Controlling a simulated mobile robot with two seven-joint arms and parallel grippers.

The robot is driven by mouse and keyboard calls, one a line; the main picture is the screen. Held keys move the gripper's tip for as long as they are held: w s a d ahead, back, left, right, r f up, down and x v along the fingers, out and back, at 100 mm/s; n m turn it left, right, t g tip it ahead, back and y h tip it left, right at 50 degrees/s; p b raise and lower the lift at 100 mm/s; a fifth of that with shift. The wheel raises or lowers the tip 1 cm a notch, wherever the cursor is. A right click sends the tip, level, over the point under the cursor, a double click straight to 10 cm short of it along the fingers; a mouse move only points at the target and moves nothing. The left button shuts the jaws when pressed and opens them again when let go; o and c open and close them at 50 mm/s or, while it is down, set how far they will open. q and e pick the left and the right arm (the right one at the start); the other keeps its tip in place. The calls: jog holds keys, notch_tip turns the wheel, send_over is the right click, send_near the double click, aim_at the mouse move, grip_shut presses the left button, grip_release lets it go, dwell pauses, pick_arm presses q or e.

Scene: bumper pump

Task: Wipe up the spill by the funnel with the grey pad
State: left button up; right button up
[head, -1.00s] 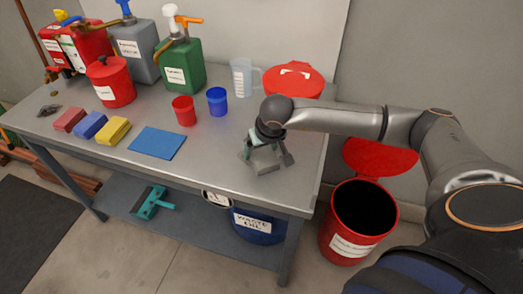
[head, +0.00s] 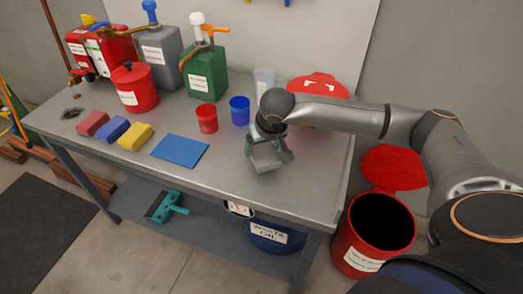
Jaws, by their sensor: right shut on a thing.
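My right gripper (head: 268,150) is above the right part of the metal bench (head: 225,188). It is shut on the grey pad (head: 266,160), which hangs tilted between its fingers. The pad seems to be just above the bench top, though the gap is hard to judge. I cannot make out a funnel with certainty. My left gripper is not in view.
Red (head: 206,118) and blue (head: 240,111) cups, a red canister (head: 135,88) and pump cans (head: 204,74) stand behind. An open red bin (head: 374,238) is at right.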

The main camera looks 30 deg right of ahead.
notch_tip(320, 180, up, 2)
jog(key=shift+w+p, duration=0.1)
jog(key=shift+p, duration=0.35)
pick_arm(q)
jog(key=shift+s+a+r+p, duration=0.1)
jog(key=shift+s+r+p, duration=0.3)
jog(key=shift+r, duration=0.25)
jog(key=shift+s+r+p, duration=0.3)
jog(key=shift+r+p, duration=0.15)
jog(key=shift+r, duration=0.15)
pick_arm(e)
jog(key=shift+r, duration=1.45)
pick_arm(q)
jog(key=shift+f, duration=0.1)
